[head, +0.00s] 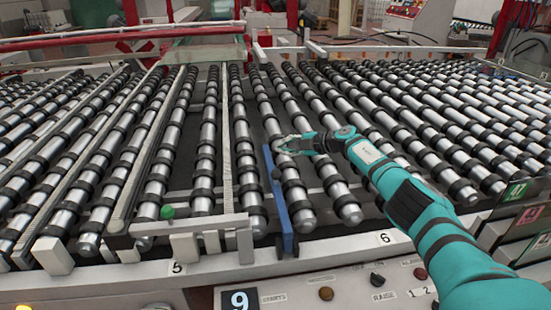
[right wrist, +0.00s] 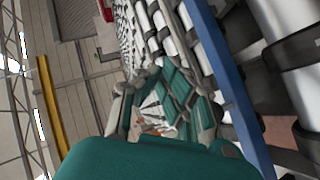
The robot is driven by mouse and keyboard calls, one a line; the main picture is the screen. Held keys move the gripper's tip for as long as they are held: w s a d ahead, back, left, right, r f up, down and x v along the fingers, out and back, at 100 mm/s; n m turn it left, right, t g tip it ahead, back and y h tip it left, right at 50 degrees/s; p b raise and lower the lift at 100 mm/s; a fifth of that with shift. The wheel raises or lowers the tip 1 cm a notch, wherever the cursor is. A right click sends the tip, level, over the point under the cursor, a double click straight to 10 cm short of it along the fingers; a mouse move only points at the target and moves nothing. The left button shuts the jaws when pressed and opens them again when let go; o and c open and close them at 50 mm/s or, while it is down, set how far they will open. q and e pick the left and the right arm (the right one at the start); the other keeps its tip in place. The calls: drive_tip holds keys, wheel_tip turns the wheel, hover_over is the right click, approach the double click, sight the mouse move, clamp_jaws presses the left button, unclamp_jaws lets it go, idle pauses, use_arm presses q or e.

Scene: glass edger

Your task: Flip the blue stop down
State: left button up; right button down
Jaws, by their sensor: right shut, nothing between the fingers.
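The blue stop (head: 280,200) is a long narrow blue bar at the front of the roller bed. Its lower end is at the front rail between labels 5 and 6, and its upper end is near my right gripper. A dark knob sits on its side. I cannot tell how steeply it stands above the rollers. It also shows in the right wrist view (right wrist: 230,85), running diagonally right of the fingers. My right gripper (head: 279,146) is shut and empty, just right of the stop's upper end; contact is unclear. My left gripper is not in view.
Rows of metal rollers with black rings (head: 205,155) fill the bed. The front panel (head: 330,290) has buttons.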

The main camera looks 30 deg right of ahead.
drive_tip(key=d+r, duration=0.1)
drive_tip(key=s+d+r+b, duration=0.1)
drive_tip(key=d+r, duration=0.1)
drive_tip(key=shift+d+r, duration=0.15)
drive_tip(key=shift+d, duration=0.1)
idle(0.4)
